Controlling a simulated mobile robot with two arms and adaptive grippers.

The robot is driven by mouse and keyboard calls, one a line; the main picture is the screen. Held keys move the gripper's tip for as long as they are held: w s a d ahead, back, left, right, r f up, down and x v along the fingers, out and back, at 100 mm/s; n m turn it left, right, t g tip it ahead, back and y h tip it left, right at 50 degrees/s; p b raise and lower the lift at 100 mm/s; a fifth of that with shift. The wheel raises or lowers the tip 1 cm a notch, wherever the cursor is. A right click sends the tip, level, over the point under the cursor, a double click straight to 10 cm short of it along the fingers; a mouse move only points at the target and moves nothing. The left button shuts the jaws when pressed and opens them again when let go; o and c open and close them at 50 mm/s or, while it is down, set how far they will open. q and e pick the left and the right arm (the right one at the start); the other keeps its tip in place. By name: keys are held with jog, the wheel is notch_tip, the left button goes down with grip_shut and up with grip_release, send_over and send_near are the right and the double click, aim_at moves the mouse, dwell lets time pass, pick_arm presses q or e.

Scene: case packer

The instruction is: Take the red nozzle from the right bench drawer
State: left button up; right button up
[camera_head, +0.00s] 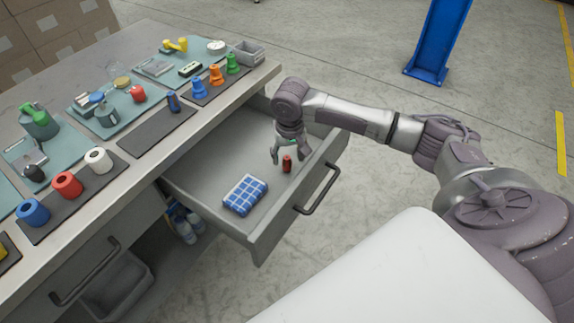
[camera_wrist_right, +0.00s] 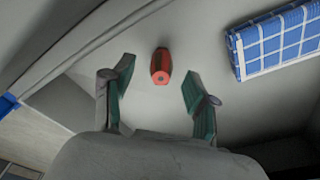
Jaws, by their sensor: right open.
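The right bench drawer (camera_head: 205,186) is pulled open. My right gripper (camera_head: 289,157) is over the drawer at the nozzle, fingers pointing down. In the right wrist view the red nozzle (camera_wrist_right: 161,66) lies ahead of and between the open fingertips (camera_wrist_right: 157,73), with a gap on both sides. I cannot tell whether it is upright. My left gripper is not in view.
The checked cloth (camera_wrist_right: 277,42) is close to the right finger in the wrist view. The drawer front with its handle (camera_head: 318,190) stands beside my right gripper. The bench top (camera_head: 95,195) holds trays, coloured nozzles and rings. A blue post (camera_head: 438,40) stands on the floor behind.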

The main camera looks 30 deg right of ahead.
aim_at(287, 158)
jog(key=f, duration=0.3)
jog(key=shift+w+f, duration=0.1)
jog(key=shift+w, duration=0.25)
grip_shut()
